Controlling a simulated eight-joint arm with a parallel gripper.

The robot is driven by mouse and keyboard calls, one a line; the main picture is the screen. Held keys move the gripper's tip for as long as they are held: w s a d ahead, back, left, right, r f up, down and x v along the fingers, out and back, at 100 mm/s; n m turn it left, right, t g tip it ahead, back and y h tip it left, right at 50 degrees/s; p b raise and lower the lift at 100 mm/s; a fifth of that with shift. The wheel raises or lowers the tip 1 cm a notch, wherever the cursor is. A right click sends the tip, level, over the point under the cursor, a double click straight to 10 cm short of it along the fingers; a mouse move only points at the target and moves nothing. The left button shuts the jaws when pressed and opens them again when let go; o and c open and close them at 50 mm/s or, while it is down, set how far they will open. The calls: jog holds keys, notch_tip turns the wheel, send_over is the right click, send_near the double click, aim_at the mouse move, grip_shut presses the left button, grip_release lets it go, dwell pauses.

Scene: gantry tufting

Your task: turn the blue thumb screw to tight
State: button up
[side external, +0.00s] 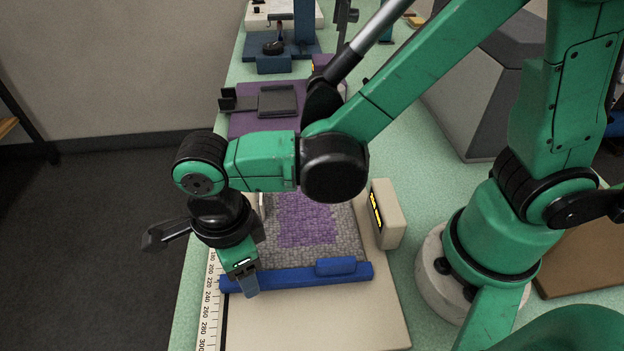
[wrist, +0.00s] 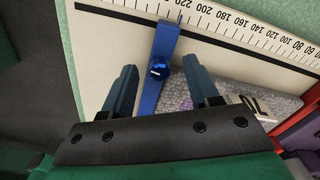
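The blue thumb screw (wrist: 158,67) shows in the wrist view as a small round knob with a white mark, on the blue bar (wrist: 153,92). In the side view the bar (side external: 310,278) lies across the board, and the thumb screw is hidden by my gripper (side external: 250,284) at the bar's left end. In the wrist view my gripper (wrist: 162,68) is open, with one finger on each side of the screw. Gaps show between both fingers and the knob. I cannot tell the fingertips' exact height over it.
A grey and purple tufted piece (side external: 307,222) lies on the pale board (side external: 320,322) behind the bar. A number scale (side external: 211,305) runs along the board's left edge. A beige box with a yellow display (side external: 386,214) stands at the right.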

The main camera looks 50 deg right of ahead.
jog(key=shift+r, duration=2.8)
jog(key=w+d+r+n+t, duration=0.1)
jog(key=d+r+n+t, duration=0.1)
jog(key=d+n, duration=0.8)
jog(key=w+d+r+n+t, duration=0.2)
jog(key=d+n+t, duration=0.3)
jog(key=d+n, duration=0.5)
jog(key=shift+w+n, duration=0.15)
jog(key=shift+n, duration=0.85)
